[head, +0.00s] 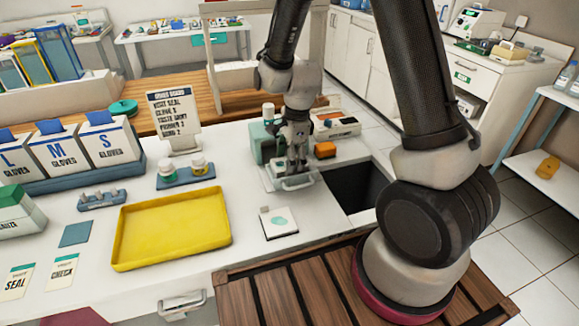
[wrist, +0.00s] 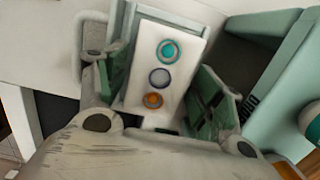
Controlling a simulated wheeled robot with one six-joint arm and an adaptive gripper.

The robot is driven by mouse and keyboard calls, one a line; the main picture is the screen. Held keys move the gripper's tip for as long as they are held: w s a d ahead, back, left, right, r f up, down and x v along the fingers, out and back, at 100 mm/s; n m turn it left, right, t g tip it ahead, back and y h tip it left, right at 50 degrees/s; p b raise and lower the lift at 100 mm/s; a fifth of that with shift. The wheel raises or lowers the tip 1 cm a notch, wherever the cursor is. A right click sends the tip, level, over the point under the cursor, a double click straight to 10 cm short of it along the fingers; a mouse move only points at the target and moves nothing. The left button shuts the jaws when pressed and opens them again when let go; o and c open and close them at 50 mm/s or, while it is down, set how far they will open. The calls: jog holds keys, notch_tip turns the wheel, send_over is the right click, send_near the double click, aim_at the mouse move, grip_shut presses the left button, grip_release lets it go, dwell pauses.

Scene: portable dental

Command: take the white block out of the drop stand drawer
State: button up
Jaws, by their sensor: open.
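The white block (wrist: 184,64) carries a teal, a grey and an orange round mark in a row. It lies in the pale drawer (head: 292,183) of the mint-green drop stand (head: 257,150), which also fills the right of the wrist view (wrist: 282,90). The drawer is pulled out toward the counter front, its handle facing forward. My gripper (head: 293,163) is over the drawer, pointing down. In the wrist view my gripper (wrist: 164,92) is open, one finger on each side of the block. I cannot tell whether either finger touches it.
A dark square opening (head: 354,187) lies right of the drawer. A white card with a teal mark (head: 279,223) lies in front. A yellow tray (head: 172,228) and a blue rack with small jars (head: 186,177) are left.

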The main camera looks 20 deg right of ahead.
jog(key=c, duration=1)
jog(key=shift+r, duration=0.1)
